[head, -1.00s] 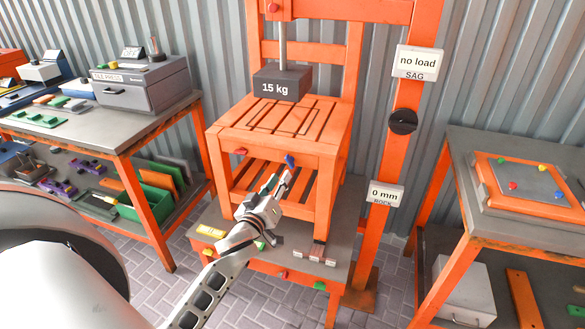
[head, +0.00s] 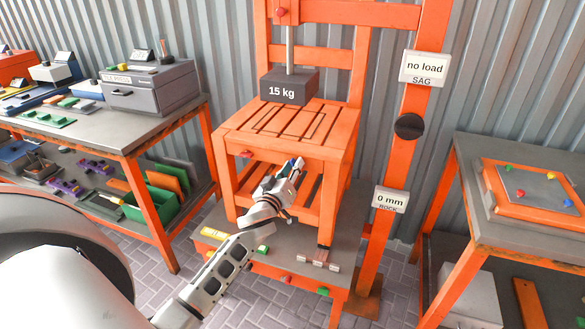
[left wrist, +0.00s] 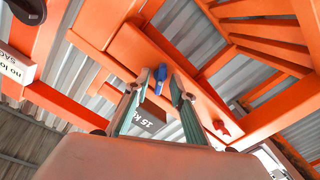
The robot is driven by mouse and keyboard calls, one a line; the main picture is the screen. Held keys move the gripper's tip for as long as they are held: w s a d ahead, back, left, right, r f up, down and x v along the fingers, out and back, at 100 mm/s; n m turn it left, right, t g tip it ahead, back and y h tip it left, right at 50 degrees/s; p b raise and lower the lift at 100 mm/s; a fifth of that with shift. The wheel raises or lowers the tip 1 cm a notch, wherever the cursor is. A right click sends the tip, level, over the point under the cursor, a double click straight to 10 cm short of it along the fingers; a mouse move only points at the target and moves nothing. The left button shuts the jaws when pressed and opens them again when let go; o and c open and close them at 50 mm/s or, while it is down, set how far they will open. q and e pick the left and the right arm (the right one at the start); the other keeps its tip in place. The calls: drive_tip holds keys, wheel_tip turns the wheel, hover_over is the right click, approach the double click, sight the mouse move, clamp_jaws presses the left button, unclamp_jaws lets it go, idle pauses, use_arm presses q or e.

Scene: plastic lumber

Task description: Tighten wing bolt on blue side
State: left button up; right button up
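The blue wing bolt (left wrist: 160,77) sticks out of the front rail of the orange slatted stool (head: 335,140). In the head view it is mostly covered by my left gripper (head: 297,166). In the left wrist view my left gripper (left wrist: 158,84) is open, its two green-padded fingers on either side of the blue bolt near the tips, with small gaps visible. How deep the bolt sits between them is unclear. A red wing bolt (head: 246,154) is on the same rail to the left; it also shows in the left wrist view (left wrist: 221,128). My right gripper is not in view.
A 15 kg weight (head: 289,88) hangs above the stool seat. Signs on the orange post read "no load" (head: 424,68) and "0 mm" (head: 389,199). A crowded bench (head: 110,140) stands left, another table (head: 470,160) right. Small blocks lie on the platform under the stool.

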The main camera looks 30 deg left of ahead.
use_arm(q)
clamp_jaws()
drive_tip(key=shift+r, duration=0.1)
